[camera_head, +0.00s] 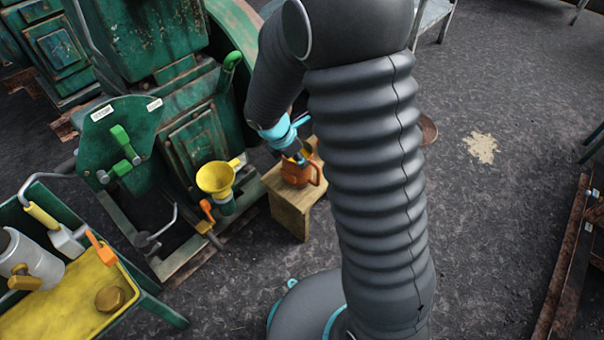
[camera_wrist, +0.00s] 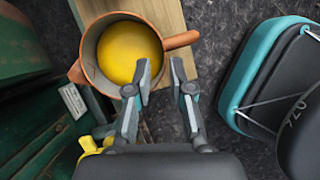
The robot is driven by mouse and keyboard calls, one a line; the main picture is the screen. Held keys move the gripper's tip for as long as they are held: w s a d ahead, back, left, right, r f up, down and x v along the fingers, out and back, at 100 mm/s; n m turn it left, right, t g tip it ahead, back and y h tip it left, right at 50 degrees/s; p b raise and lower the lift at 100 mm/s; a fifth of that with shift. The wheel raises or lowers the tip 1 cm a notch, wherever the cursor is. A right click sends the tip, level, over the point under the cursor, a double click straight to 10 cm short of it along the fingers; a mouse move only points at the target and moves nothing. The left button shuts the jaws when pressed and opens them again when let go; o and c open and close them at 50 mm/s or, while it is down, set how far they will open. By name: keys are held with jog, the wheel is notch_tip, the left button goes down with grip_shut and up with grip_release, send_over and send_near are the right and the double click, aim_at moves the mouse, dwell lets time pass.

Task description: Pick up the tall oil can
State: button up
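An orange-brown can (camera_head: 298,174) stands upright on a wooden block. In the head view my gripper (camera_head: 299,153) is just above the can, partly hidden by my arm.
The wooden block (camera_head: 290,214) stands beside the green pump machine (camera_head: 190,140). A yellow funnel (camera_head: 215,178) is on the machine's near side. A green-and-yellow tray (camera_head: 65,300) with a grey cylinder (camera_head: 30,262) is at lower left. Floor right of my arm is mostly clear.

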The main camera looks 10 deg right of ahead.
aim_at(309, 172)
jog(key=shift+b+x, duration=2.35)
jog(key=shift+x, duration=0.6)
jog(key=shift+r, duration=0.1)
grip_shut()
